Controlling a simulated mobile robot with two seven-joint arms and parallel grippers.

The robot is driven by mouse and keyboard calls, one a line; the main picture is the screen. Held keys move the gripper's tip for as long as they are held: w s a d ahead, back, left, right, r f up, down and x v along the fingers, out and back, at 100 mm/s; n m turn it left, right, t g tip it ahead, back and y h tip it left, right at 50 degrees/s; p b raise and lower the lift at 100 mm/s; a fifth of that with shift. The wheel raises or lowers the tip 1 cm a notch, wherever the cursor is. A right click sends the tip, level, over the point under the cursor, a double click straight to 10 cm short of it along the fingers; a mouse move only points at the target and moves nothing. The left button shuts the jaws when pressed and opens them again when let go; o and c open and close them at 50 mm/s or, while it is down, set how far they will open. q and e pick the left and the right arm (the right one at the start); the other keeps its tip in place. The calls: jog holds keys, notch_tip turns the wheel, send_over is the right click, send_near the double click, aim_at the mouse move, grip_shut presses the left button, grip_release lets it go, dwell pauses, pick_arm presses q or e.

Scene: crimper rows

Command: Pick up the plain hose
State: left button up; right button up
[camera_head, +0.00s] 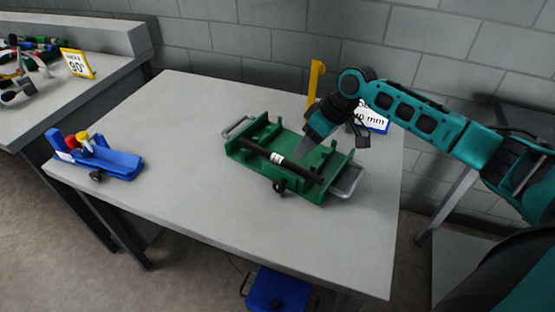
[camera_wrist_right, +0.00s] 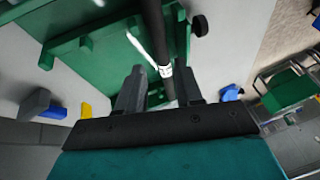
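A black hose with a white band (camera_head: 252,148) lies lengthwise across a green tray (camera_head: 240,157) with metal handles on the grey table. My right gripper (camera_head: 303,152) is over the tray, just behind the hose. In the right wrist view, the two grey fingers of the right gripper (camera_wrist_right: 160,80) are apart, and the hose (camera_wrist_right: 154,28) with its white band runs into the gap between them. I cannot tell whether either finger touches the hose or how far above it they are. My left gripper is not in view.
A blue tray (camera_head: 124,163) with red and yellow-topped items stands at the table's left. A yellow upright (camera_head: 315,80) and a mm sign (camera_head: 374,119) stand behind the green tray. A blue box (camera_head: 278,290) is below the table. The table's front left is clear.

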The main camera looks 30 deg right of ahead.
aim_at(278, 159)
jog(key=shift+b+x, duration=0.3)
jog(key=shift+x, duration=2.45)
jog(key=shift+s+a+r, duration=0.1)
grip_shut()
